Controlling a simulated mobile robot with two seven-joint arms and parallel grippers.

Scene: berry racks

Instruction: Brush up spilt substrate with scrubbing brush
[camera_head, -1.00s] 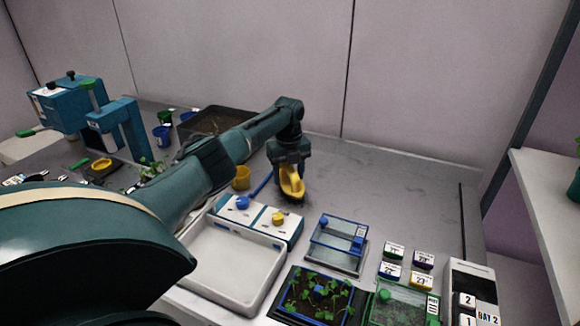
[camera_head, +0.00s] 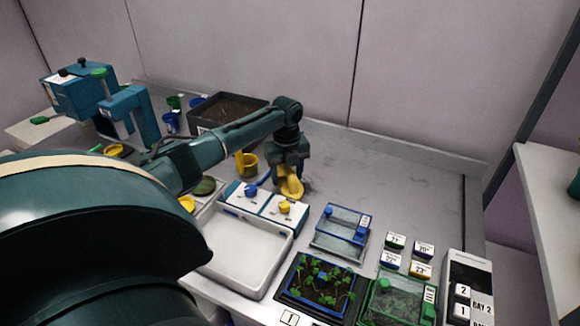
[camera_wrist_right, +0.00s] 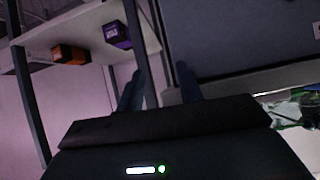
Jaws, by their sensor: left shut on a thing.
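My left gripper (camera_head: 289,168) reaches over the bench from the left, pointing down, and is shut on a yellow scrubbing brush (camera_head: 291,188). The brush is low at the bench top, just behind the white units with blue and yellow knobs; whether its bristles touch is hard to tell. Dark specks, likely spilt substrate (camera_head: 309,187), show on the grey bench right beside the brush; the gripper and brush may hide more. My right gripper (camera_wrist_right: 160,88) shows only in the right wrist view, its two fingers apart with nothing between them.
A white tray (camera_head: 232,277) lies in front of the knobbed units (camera_head: 268,207). A clear blue-edged box (camera_head: 343,232), a seedling tray (camera_head: 290,289) and small labelled blocks (camera_head: 395,241) stand to the right. A dark substrate tray (camera_head: 203,123) and yellow cup (camera_head: 248,165) are behind the arm.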

